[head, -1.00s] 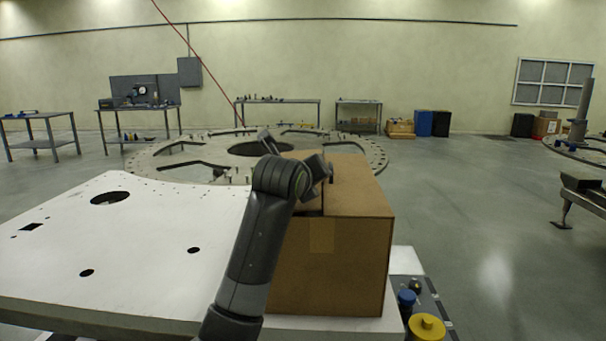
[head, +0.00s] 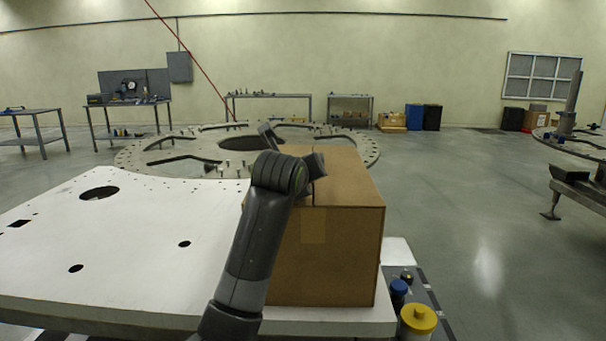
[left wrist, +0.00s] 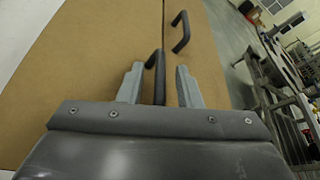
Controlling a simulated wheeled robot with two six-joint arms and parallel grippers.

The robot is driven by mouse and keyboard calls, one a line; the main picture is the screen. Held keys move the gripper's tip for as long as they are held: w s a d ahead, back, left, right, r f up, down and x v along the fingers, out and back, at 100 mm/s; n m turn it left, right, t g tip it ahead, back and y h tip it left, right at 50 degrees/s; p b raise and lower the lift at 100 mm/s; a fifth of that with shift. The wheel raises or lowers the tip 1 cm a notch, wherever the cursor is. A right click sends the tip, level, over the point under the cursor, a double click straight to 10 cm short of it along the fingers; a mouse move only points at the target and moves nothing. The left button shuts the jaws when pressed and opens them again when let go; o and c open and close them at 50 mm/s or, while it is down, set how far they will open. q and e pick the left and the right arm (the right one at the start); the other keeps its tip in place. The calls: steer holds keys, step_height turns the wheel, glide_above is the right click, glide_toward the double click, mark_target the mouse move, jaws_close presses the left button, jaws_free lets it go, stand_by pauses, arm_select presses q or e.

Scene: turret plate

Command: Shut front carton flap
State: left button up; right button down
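The brown carton (head: 335,250) stands on the white plate, with a paler tape patch on its near face. In the head view my left arm crosses in front of its left part, and my left gripper (head: 316,168) is at its top. In the left wrist view two cardboard flaps (left wrist: 95,50) meet along a seam. One dark handle (left wrist: 155,75) stands between my two fingers, which are apart, with gaps beside it. A second dark handle (left wrist: 181,32) is farther off, clear of the fingers. The carton's top left is partly hidden by my arm. My right gripper is in neither view.
The white plate (head: 120,250) with holes extends left. A blue-capped bottle (head: 399,290) and a yellow-capped container (head: 418,320) stand right of the carton. A large ring plate (head: 140,155) lies behind. Open floor is at the right.

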arm_select(q)
steer(key=shift+s+r, duration=0.1)
steer(key=shift+s, duration=0.05)
steer(key=b+v, duration=0.4)
steer(key=v, duration=1.3)
